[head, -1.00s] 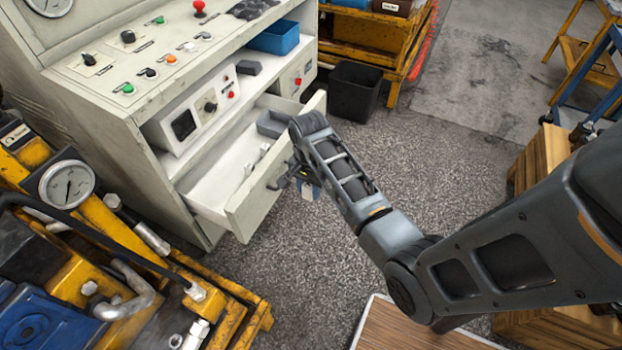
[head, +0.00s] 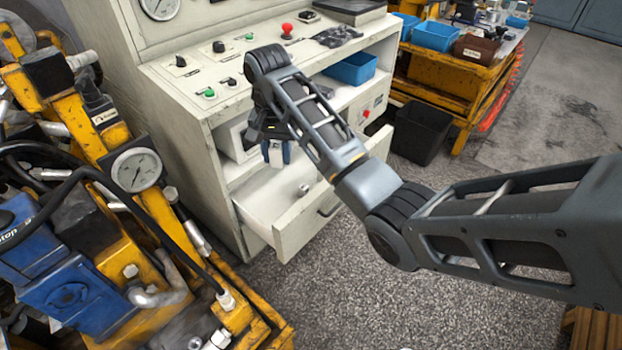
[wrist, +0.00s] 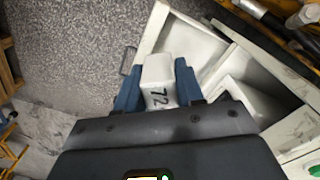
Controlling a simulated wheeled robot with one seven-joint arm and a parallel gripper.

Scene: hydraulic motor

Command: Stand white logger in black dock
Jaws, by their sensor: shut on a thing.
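My gripper (head: 275,152) is shut on the white logger (wrist: 158,72), a small white block marked "72". Its blue fingers press on both sides of the logger in the wrist view. In the head view, the gripper and a little of the logger hang above the open drawer (head: 292,232) of the pale console. I cannot pick out the black dock for certain; my arm hides part of the console's shelf.
The console top (head: 200,73) carries buttons, a red knob and a dark crumpled item (head: 340,37). A blue bin (head: 350,69) sits on its shelf. Yellow machinery with a gauge (head: 136,170) stands at left. A black bin (head: 420,132) stands on the floor.

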